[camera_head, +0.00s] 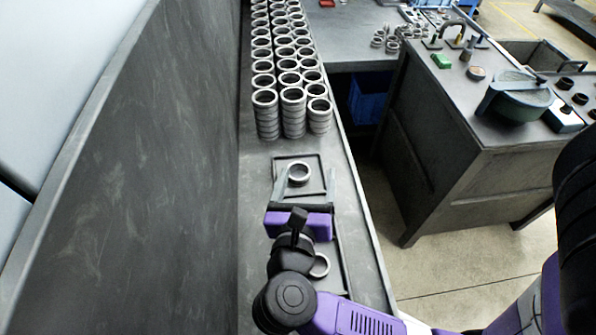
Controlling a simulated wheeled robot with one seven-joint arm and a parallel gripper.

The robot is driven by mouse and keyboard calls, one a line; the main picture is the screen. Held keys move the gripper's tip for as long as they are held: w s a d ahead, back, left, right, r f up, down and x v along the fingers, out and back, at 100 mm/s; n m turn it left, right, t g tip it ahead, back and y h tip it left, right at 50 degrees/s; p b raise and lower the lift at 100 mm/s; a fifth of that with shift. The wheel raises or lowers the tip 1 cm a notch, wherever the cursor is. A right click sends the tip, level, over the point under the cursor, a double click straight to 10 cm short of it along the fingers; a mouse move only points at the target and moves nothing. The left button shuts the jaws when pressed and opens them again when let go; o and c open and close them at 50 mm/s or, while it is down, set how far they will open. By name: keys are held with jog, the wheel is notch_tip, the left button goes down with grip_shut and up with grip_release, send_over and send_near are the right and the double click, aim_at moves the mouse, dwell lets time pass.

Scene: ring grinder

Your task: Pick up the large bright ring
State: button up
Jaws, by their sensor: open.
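A bright metal ring (299,173) lies flat in the far dark square frame (319,160) on the narrow bench. It looks like the large bright ring. My gripper (305,180) is open, with one finger to the left and one to the right of this ring in the picture. The gap between the fingers looks empty of any grip; I cannot tell how high they are above the bench. A second ring (321,267) lies nearer, partly hidden by my wrist, in another dark frame (345,275).
Several tall stacks of rings (293,110) stand in rows beyond the far frame. A high dark wall (170,120) runs along the bench's left side. To the right are a gap with floor and a workbench (450,130) with a green-grey machine (520,98).

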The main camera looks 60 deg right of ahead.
aim_at(300, 167)
jog(key=w+a+f+m+y, duration=0.1)
jog(key=w+a+f+m+g+y, duration=0.1)
jog(key=f, duration=0.1)
jog(key=shift+w+a, duration=0.15)
jog(key=shift+w+f, duration=0.1)
jog(key=shift+f, duration=0.05)
jog(key=x, duration=0.2)
jog(key=p+x, duration=0.1)
jog(key=x, duration=0.2)
jog(key=p+x, duration=0.1)
jog(key=x, duration=0.1)
jog(key=shift+f, duration=0.45)
jog(key=c, duration=1.6)
jog(key=shift+c, duration=0.3)
jog(key=shift+r, duration=0.15)
